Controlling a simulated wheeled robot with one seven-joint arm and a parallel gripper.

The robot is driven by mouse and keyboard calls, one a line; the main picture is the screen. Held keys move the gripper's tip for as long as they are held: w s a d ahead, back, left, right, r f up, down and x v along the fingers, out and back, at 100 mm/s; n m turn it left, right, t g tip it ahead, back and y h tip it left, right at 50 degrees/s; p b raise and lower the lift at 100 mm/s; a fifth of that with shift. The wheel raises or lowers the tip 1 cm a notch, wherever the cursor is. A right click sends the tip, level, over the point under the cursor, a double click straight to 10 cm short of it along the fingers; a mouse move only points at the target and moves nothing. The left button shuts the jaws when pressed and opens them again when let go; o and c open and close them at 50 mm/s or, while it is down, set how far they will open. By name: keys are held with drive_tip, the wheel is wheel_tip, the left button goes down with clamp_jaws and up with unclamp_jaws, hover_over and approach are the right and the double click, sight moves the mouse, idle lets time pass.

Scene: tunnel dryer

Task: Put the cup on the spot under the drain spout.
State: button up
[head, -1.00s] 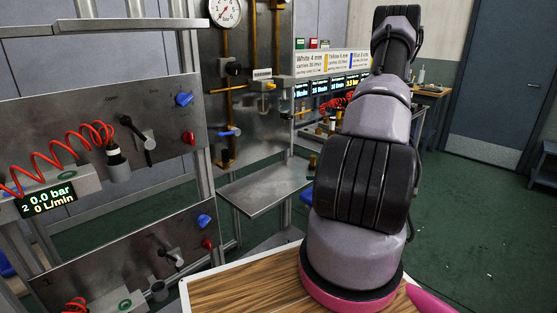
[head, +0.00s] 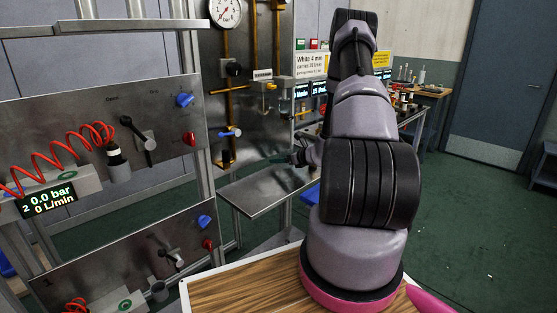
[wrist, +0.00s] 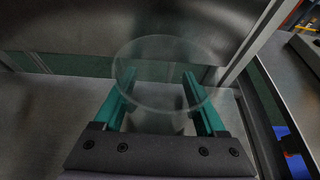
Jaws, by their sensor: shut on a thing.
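A clear, see-through cup (wrist: 168,58) is between the two teal fingers of my gripper (wrist: 158,76) in the wrist view, its round rim facing the camera. My gripper is shut on it. In the head view my gripper (head: 284,160) shows small and partly hidden by my arm, over the back right part of the steel shelf (head: 258,193). The cup cannot be made out there. A brass fitting with a small clear bowl (head: 270,102) hangs on the panel above the shelf; I cannot tell whether it is the drain spout. No marked spot can be made out.
A steel back panel (head: 215,60) with a gauge and brass pipes stands behind the shelf. A blue-handled valve (head: 229,132) sticks out low on it. Control panels (head: 75,130) with a red coiled hose stand at left. A bench (head: 425,88) stands at the back right.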

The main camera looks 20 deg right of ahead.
drive_tip(key=shift+w+a, duration=0.35)
drive_tip(key=shift+w, duration=0.45)
drive_tip(key=shift+f, duration=0.3)
drive_tip(key=o, duration=1.3)
drive_tip(key=shift+f, duration=0.1)
drive_tip(key=shift+s+d+r, duration=0.15)
drive_tip(key=shift+s+r, duration=0.05)
drive_tip(key=shift+s, duration=0.05)
drive_tip(key=v, duration=1.1)
drive_tip(key=shift+s+d+r, duration=0.1)
drive_tip(key=shift+s+r, duration=0.05)
drive_tip(key=shift+s, duration=0.05)
